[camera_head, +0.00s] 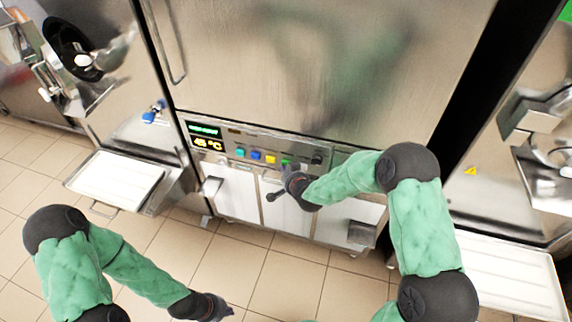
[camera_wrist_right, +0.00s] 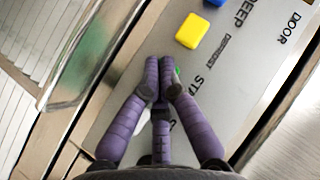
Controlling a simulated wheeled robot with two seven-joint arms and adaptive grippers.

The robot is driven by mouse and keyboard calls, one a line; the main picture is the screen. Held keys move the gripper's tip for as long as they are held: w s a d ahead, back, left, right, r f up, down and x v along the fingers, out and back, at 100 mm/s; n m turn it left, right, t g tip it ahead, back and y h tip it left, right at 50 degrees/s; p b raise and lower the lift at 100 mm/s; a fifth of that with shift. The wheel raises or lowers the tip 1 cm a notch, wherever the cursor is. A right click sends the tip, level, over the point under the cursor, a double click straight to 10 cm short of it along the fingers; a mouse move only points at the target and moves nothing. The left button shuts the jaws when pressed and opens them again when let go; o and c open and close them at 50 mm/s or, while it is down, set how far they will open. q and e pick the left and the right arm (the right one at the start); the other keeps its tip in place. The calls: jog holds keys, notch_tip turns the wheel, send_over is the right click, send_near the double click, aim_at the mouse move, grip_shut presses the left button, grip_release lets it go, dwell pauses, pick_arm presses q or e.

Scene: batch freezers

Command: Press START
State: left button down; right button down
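The control panel (camera_head: 262,152) of the freezer has a row of coloured buttons and a lit display. The green button (camera_head: 286,163) is beside a label starting "STA" in the right wrist view, where only a sliver of the green button (camera_wrist_right: 177,70) shows behind my fingers. My right gripper (camera_head: 288,172) is at the panel, its purple fingers (camera_wrist_right: 163,66) drawn together over the green button. I cannot tell whether they touch it. Nothing shows held in it. My left gripper (camera_head: 224,309) is low over the floor, away from the panel; its fingers are too small to read.
A yellow button (camera_head: 270,159), a blue button (camera_head: 255,155) and a teal button (camera_head: 240,152) are left of the green one. A white tray (camera_head: 115,180) juts out at left, another white tray (camera_head: 505,275) at lower right. Tiled floor (camera_head: 245,275) is open in front.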

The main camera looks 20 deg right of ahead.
jog(key=shift+s+a, duration=0.25)
jog(key=shift+s, duration=0.05)
jog(key=shift+s+a+p, duration=0.2)
jog(key=shift+s+a, duration=0.5)
jog(key=shift+s, duration=0.35)
jog(key=shift+s+a+p, duration=0.2)
jog(key=shift+s+a, duration=0.5)
jog(key=shift+s, duration=0.35)
jog(key=s+a+f+n+g+y+p, duration=0.1)
jog(key=s+f+g, duration=0.3)
jog(key=s, duration=0.5)
jog(key=s+a+f+n+g+y+p, duration=0.1)
jog(key=s+a+f+g, duration=0.2)
jog(key=s+f, duration=0.3)
jog(key=s+a+f+n+g+y+p, duration=0.1)
jog(key=s+f+g, duration=0.4)
jog(key=s, duration=0.9)
jog(key=shift+s+a+f+n+p, duration=0.15)
jog(key=shift+a+f+n+p, duration=0.25)
jog(key=shift+a+n+p, duration=0.35)
jog(key=shift+a, duration=0.1)
dwell(1.8)
